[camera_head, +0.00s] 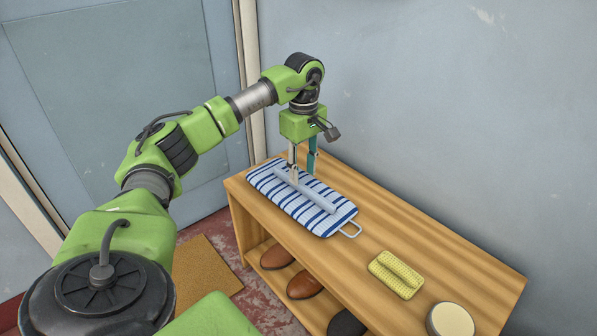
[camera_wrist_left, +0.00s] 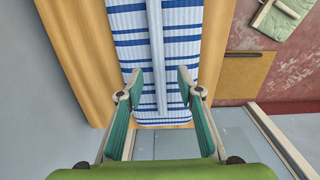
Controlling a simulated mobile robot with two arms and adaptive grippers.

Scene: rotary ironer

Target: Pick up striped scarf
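The striped scarf (camera_head: 325,217), blue and white, lies flat on top of the wooden bench. In the left wrist view the scarf (camera_wrist_left: 183,45) and the bar (camera_wrist_left: 157,50) run up from between the fingers. My left gripper (camera_head: 303,172) points down over the scarf's far end. Its fingers are apart, one on each side of the bar in the left wrist view (camera_wrist_left: 158,80). I cannot tell whether the fingertips touch the cloth. My right gripper is not seen.
On the bench (camera_head: 440,250), a yellow cloth (camera_head: 397,274) and a round tin (camera_head: 450,320) lie nearer. Brown shoes (camera_head: 304,284) stand on the shelf below. A brown mat (camera_head: 205,270) lies on the floor, and a wall (camera_head: 430,90) runs behind the bench.

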